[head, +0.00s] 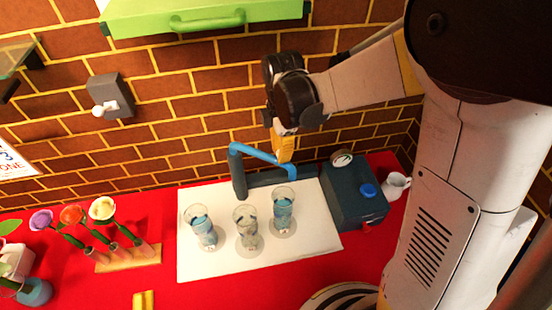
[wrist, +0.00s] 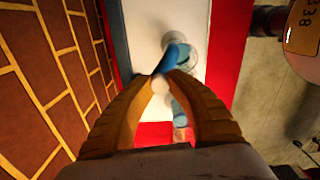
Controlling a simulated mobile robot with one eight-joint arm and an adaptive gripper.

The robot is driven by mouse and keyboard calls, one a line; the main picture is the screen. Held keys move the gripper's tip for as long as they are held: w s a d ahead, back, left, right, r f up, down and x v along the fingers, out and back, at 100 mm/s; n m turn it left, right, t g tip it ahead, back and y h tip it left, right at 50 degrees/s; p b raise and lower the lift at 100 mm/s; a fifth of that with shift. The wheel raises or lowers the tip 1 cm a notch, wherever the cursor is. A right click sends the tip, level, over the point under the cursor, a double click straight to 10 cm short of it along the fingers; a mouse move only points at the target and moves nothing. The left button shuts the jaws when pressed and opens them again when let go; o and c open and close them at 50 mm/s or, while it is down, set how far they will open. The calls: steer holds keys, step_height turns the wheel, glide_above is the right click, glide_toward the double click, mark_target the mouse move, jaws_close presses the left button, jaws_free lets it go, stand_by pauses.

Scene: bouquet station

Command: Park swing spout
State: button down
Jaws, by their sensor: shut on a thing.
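The blue swing spout (head: 256,153) rises from a post at the left of a dark base bar (head: 268,179) and reaches right and slightly toward the front. My gripper (head: 284,156) points down at the spout's right end, its yellow fingers shut on it. In the wrist view the fingertips (wrist: 160,80) close around the blue spout (wrist: 174,57); the fingers hide part of it. Three glasses with blue contents stand on the white mat (head: 205,264): a left glass (head: 200,226), a middle glass (head: 245,228) and a right glass (head: 283,210), the last just below the spout's end.
A dark blue box (head: 350,205) with a blue knob (head: 368,190) stands right of the mat, beside a white jug (head: 396,184). Several flowers stand in a wooden holder (head: 130,258) at left. The mat's front is clear.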

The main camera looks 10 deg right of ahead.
steer(key=w+d+n+b, duration=0.1)
steer(key=w+d+n, duration=0.2)
steer(key=w+n, duration=0.4)
steer(key=shift+w+d, duration=0.2)
steer(key=shift+w, duration=1)
steer(key=c, duration=1.2)
jaws_free()
